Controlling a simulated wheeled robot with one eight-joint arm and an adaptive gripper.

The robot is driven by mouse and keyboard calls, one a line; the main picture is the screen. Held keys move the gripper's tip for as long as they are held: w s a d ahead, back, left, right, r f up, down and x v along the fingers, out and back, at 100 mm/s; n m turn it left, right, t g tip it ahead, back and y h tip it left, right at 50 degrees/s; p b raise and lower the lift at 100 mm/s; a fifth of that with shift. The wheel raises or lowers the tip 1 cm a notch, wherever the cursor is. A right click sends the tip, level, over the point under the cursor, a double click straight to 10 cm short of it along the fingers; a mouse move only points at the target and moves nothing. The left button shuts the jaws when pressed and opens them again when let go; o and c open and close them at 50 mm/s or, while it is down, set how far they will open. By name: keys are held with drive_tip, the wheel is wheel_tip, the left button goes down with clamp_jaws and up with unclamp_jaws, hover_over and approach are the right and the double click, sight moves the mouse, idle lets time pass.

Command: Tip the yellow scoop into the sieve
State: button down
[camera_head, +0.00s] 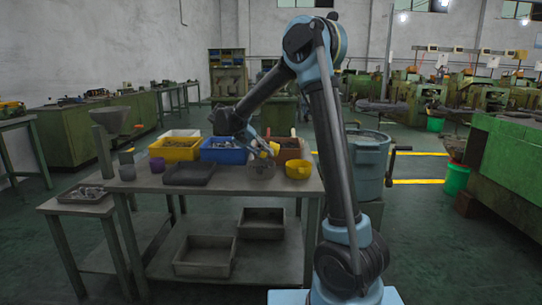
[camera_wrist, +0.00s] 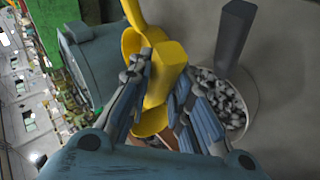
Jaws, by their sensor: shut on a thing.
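My gripper (camera_wrist: 160,90) is shut on the thick handle of the yellow scoop (camera_wrist: 169,75). The scoop's bowl (camera_wrist: 152,122) shows between and below the fingers; what lies in it is hidden. In the head view the scoop (camera_head: 273,148) is held above the table, over or close to a grey round container (camera_head: 261,172). In the wrist view that container (camera_wrist: 250,118) holds many small metal pieces, right of the gripper. A yellow round vessel (camera_head: 298,169) stands right of it. I cannot tell for sure which vessel is the sieve.
A dark grey handle (camera_wrist: 235,40) stands up from the grey container. A blue-grey drum (camera_head: 368,165) with a crank stands right.

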drive_tip(key=shift+d+r+y, duration=0.45)
drive_tip(key=shift+d+y, duration=0.1)
drive_tip(key=shift+y, duration=0.35)
drive_tip(key=shift+w+d+r+m+g+y, duration=0.15)
drive_tip(key=shift+d+r+y, duration=0.45)
drive_tip(key=shift+y, duration=1.4)
drive_tip(key=shift+s+d+r+m+g+y, duration=0.15)
drive_tip(key=shift+d+r+y, duration=0.4)
drive_tip(key=shift+y, duration=1.45)
drive_tip(key=shift+w+d+r+m+g+y, duration=0.15)
drive_tip(key=shift+d+r+y, duration=0.45)
drive_tip(key=shift+y, duration=1.4)
drive_tip(key=shift+a+r, duration=0.1)
drive_tip(key=shift+a, duration=0.1)
